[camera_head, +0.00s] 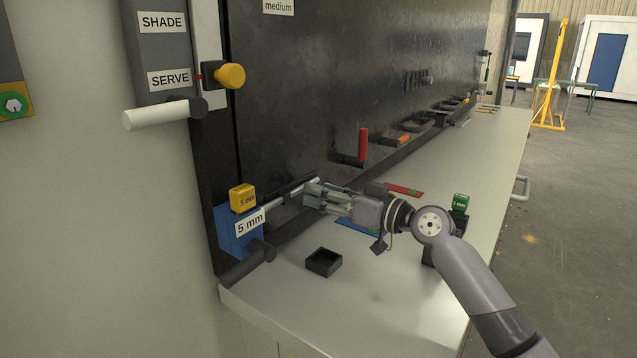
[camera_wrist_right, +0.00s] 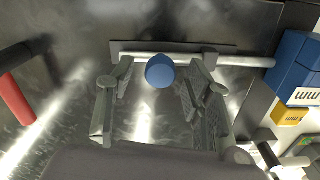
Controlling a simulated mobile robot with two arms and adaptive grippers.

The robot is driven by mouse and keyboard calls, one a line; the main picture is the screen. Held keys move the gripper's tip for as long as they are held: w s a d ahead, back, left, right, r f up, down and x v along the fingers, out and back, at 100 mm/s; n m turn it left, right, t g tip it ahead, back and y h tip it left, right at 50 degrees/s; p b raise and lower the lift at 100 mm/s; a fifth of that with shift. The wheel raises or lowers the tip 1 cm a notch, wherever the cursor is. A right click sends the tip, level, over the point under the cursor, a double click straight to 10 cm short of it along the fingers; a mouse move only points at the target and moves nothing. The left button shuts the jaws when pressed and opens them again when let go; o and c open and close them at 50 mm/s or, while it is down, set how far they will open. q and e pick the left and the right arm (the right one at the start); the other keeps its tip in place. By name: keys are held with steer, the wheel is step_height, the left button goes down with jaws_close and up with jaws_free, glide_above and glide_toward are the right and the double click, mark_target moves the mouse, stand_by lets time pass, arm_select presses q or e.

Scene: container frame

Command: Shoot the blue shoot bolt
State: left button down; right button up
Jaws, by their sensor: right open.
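The blue shoot bolt shows in the right wrist view as a pale metal rod (camera_wrist_right: 245,61) with a round blue knob (camera_wrist_right: 160,72) facing the camera. The rod lies along a dark plate on the black panel, and one end reaches the blue 5 mm block (camera_wrist_right: 291,68). In the head view the rod (camera_head: 289,192) runs up and right from the blue block (camera_head: 235,237); my gripper hides the knob. My right gripper (camera_head: 309,196) is open at the panel. In the wrist view its fingers (camera_wrist_right: 158,85) stand either side of the knob, with visible gaps. My left gripper is not in view.
A yellow 5 mm cube (camera_head: 242,199) sits on the blue block. A black tray (camera_head: 323,262) lies on the pale bench (camera_head: 375,305). A red handle (camera_head: 363,145) stands beyond my gripper. A yellow knob (camera_head: 230,76) and white lever (camera_head: 155,117) stick out at upper left.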

steer(key=shift+x, duration=1)
jaws_close()
